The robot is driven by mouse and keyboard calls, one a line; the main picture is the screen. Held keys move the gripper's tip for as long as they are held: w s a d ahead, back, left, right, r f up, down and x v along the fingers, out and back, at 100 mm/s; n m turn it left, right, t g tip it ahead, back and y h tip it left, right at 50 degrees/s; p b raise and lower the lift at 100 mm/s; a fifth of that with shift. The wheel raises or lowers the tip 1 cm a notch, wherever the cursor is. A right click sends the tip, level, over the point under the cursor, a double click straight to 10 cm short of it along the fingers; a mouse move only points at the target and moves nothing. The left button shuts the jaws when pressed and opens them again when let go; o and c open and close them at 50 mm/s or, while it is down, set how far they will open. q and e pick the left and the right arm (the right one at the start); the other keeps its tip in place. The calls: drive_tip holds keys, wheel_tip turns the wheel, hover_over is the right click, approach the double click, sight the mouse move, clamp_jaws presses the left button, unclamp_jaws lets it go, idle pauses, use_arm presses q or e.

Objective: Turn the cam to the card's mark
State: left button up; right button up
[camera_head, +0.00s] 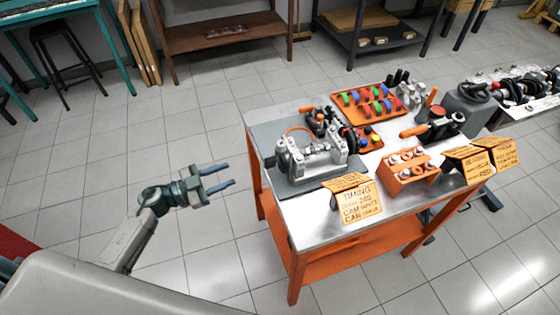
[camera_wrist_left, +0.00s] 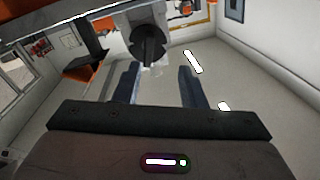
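The cam fixture (camera_head: 312,162), a silvery block with a shaft, sits on a grey mat at the table's left end. The orange timing card (camera_head: 358,204) stands at the table's front edge; I read "TIMING", "240" and "CAM", and the rest is too small. My left gripper (camera_head: 229,176) is open and empty, left of the table and apart from the fixture. In the left wrist view its fingers (camera_wrist_left: 160,88) are spread, with a dark round knob with a raised bar (camera_wrist_left: 150,46) ahead, seemingly the fixture's end. The cam's mark cannot be made out. My right gripper is not in view.
The orange-framed table (camera_head: 290,218) also holds an orange tray of coloured parts (camera_head: 368,103), an orange block with pale cylinders (camera_head: 410,168) and more orange cards (camera_head: 482,160). Floor left of the table is clear. Shelves stand behind.

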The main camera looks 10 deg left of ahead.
sight(265, 164)
use_arm(q)
drive_tip(key=shift+m+g+h, duration=0.4)
drive_tip(key=shift+m+g, duration=0.3)
drive_tip(key=shift+g, duration=0.1)
drive_tip(key=p+x, duration=0.1)
drive_tip(key=x, duration=0.2)
drive_tip(key=r+p+x, duration=0.1)
drive_tip(key=x, duration=0.3)
drive_tip(key=s+r+p+x, duration=0.1)
drive_tip(key=x, duration=0.3)
drive_tip(key=shift+d+r, duration=0.15)
drive_tip(key=shift+d, duration=0.15)
drive_tip(key=shift+w+d+p, duration=0.25)
drive_tip(key=shift+d+p, duration=0.1)
drive_tip(key=shift+d, duration=0.1)
drive_tip(key=shift+c, duration=0.9)
clamp_jaws()
